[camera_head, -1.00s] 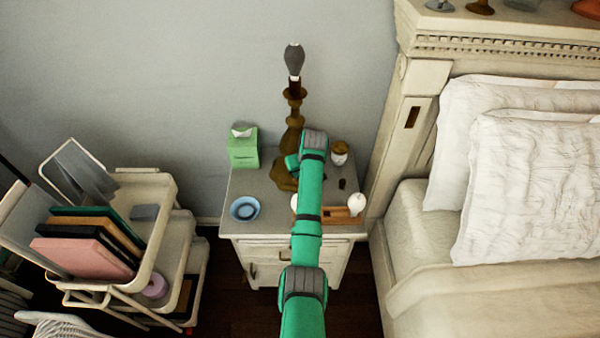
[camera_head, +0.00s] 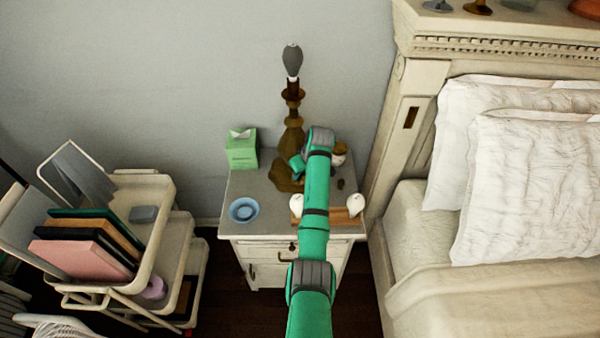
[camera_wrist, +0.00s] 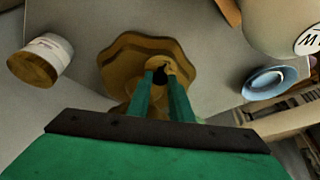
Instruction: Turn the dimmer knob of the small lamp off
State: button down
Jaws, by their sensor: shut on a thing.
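The small lamp (camera_head: 292,110) is a dark brown turned stand with a grey bulb on top, upright on the nightstand. Its wide scalloped base also shows in the wrist view (camera_wrist: 117,68). The dimmer knob (camera_wrist: 166,65) is a small tan piece at the lamp's base, largely covered by my fingers. My gripper (camera_wrist: 163,78) has both fingers close together and is shut on the knob. In the head view my arm comes in from the front and its wrist hides the fingertips and the knob.
The nightstand (camera_head: 238,190) also holds a green tissue box (camera_head: 242,150), a blue bowl (camera_head: 244,210) and a wooden tray (camera_head: 338,215) beside white rounded items. A cart with books (camera_head: 85,255) stands left and the bed (camera_head: 480,290) right.

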jog(key=c, duration=1.7)
grip_release()
jog(key=shift+w, duration=0.15)
jog(key=shift+o, duration=0.6)
jog(key=shift+a, duration=0.2)
jog(key=shift+d, duration=0.25)
jog(key=shift+d+r, duration=0.1)
jog(key=shift+r, duration=0.2)
jog(key=v, duration=1)
jog(key=shift+s+a, duration=0.2)
jog(key=shift+w, duration=0.1)
